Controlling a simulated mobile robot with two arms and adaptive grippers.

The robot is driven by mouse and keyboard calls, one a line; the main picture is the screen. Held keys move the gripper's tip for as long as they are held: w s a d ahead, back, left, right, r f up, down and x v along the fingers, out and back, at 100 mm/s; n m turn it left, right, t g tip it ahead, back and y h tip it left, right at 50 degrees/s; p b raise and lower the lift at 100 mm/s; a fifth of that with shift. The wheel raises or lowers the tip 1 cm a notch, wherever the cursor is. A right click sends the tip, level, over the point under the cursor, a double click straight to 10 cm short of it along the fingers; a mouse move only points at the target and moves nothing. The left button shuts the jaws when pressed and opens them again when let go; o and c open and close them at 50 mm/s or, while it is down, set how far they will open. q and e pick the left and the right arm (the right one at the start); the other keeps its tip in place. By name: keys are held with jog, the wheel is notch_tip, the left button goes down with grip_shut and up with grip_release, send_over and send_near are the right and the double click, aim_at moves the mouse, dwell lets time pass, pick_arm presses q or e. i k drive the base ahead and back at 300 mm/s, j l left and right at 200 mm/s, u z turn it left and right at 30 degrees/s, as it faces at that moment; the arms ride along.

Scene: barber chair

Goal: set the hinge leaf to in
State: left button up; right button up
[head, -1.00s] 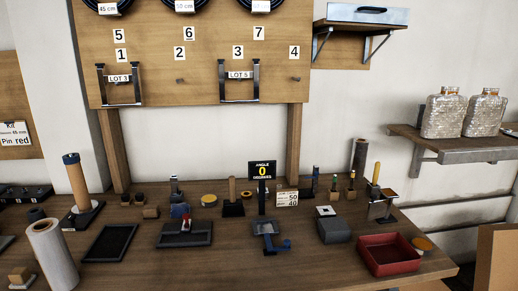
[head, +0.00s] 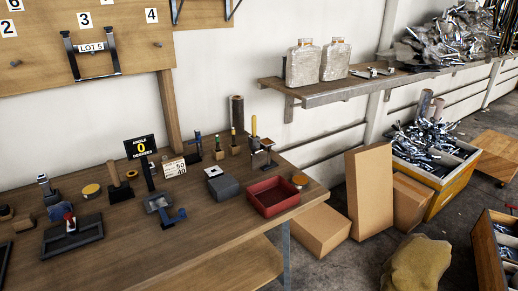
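A small fixture with a grey square frame (head: 157,202) and a blue bent arm (head: 175,218) stands near the front of the wooden bench. It looks like the hinge, but I cannot tell for certain which part is the leaf. Neither of my grippers shows in the head view.
On the bench (head: 190,255) are a red tray (head: 273,197), a grey block (head: 223,185), a dark tray (head: 73,236) and several small tools. Cardboard boxes (head: 370,190) and a yellow sack (head: 416,263) stand on the floor to the right. A shelf (head: 340,90) holds two bottles.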

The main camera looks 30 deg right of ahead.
aim_at(261, 158)
jog(key=i+l, duration=0.1)
jog(key=l, duration=0.5)
jog(key=i+l+u, duration=0.1)
jog(key=l, duration=1.1)
jog(key=i+u, duration=0.05)
